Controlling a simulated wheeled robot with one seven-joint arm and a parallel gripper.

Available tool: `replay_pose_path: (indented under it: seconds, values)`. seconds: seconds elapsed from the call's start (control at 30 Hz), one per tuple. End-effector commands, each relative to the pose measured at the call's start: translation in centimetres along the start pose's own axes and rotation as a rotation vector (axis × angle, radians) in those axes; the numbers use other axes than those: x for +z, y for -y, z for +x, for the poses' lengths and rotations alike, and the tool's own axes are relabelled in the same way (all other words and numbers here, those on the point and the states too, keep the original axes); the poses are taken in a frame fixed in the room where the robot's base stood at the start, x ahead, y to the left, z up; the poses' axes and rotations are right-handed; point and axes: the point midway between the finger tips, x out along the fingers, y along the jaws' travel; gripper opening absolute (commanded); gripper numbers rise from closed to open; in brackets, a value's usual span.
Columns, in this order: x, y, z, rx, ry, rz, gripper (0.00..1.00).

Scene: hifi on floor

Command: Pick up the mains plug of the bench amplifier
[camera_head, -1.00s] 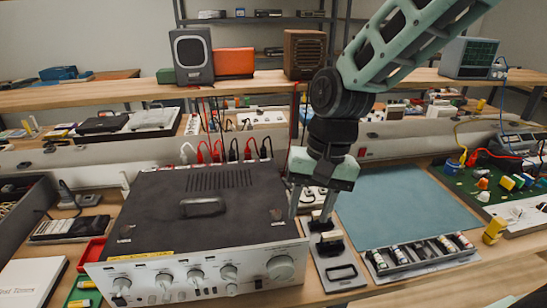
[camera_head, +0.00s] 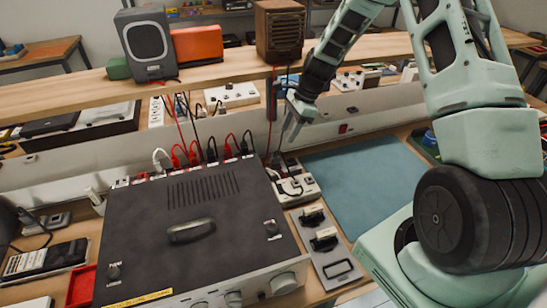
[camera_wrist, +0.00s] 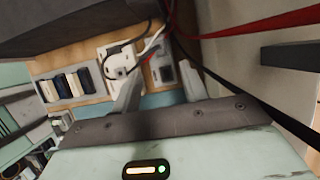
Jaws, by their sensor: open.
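The bench amplifier (camera_head: 190,235) is a wide dark box with a silver front at lower left in the head view. Several red, black and white plugs with leads stand along its back edge. Behind its right back corner is a white socket block (camera_head: 297,187) with a cable. It shows with a pale plug-like piece in the wrist view (camera_wrist: 118,64); I cannot tell for certain that this is the mains plug. My gripper (camera_head: 290,130) is open and empty, above and behind the amplifier's right back corner. Its fingers (camera_wrist: 160,88) point towards the socket area.
Red and black leads (camera_wrist: 255,22) hang close by my gripper in the wrist view. A wooden shelf (camera_head: 100,90) with a grey speaker (camera_head: 150,45) runs behind. A grey holder (camera_head: 325,245) with black-topped pieces stands right of the amplifier. The blue mat (camera_head: 360,180) looks clear.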

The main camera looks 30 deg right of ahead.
Motion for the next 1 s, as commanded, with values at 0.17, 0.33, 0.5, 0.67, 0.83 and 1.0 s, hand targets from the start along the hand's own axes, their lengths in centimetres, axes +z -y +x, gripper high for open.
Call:
replay_pose_path:
  seconds: [0.17, 0.33, 0.5, 0.67, 0.83, 1.0]
  values:
    - [0.2, -0.1, 3.4, 0.004, 0.002, -0.001, 0.44]
    - [0.1, 0.0, 5.5, 0.001, 0.001, -0.002, 0.44]
    - [0.2, 0.0, 6.3, 0.001, 0.001, -0.003, 0.44]
    - [0.4, -0.1, 7.9, 0.003, 0.002, -0.001, 0.44]
    - [0.4, -0.1, 10.1, 0.002, 0.001, -0.002, 0.44]
    - [0.3, 0.0, 11.2, 0.000, 0.000, -0.003, 0.44]
